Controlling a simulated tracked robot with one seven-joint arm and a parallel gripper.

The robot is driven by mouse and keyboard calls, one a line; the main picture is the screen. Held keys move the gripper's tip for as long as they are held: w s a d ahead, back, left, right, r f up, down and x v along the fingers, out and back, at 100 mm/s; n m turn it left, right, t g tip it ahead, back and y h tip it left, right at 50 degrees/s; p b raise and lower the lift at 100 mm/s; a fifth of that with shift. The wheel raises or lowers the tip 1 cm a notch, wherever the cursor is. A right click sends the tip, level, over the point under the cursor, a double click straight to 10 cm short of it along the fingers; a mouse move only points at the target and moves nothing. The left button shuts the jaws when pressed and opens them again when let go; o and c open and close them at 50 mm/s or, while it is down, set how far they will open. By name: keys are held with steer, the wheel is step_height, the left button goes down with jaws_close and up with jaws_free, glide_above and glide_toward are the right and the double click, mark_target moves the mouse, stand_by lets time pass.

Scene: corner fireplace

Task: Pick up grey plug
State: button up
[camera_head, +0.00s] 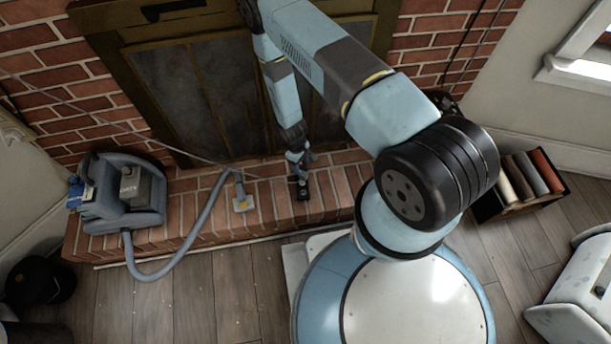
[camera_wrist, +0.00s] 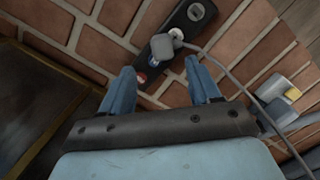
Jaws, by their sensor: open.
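The grey plug (camera_wrist: 164,46) sits on a black power strip (camera_wrist: 196,13) in the wrist view, with a grey cord running off to the right. Whether it is pushed into a socket is hard to tell. My gripper (camera_wrist: 160,68) is open, its two blue fingers apart and nothing between them. The fingertips point at the strip, with the plug just beyond the gap between them. In the head view my gripper (camera_head: 299,160) hangs over the strip (camera_head: 302,190) on the brick hearth; the plug is too small to make out there.
A blue-grey vacuum cleaner (camera_head: 122,192) stands on the hearth's left end, its hose (camera_head: 178,262) curving to a nozzle (camera_head: 241,201) left of the strip. The fireplace doors (camera_head: 215,90) rise behind. A box of rolls (camera_head: 520,185) stands at right.

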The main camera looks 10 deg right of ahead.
mark_target(303, 173)
step_height(303, 173, down, 2)
steer(key=shift+d, duration=0.1)
steer(key=shift+s+d+f, duration=0.1)
steer(key=shift+s+f, duration=0.15)
steer(key=shift+f, duration=0.6)
steer(key=shift+s+d+f, duration=0.1)
steer(key=shift+s+f, duration=0.1)
steer(key=shift+f, duration=0.65)
steer(key=shift+s+d+f, duration=0.1)
steer(key=shift+s+f, duration=0.15)
steer(key=shift+f, duration=0.6)
steer(key=shift+c, duration=0.2)
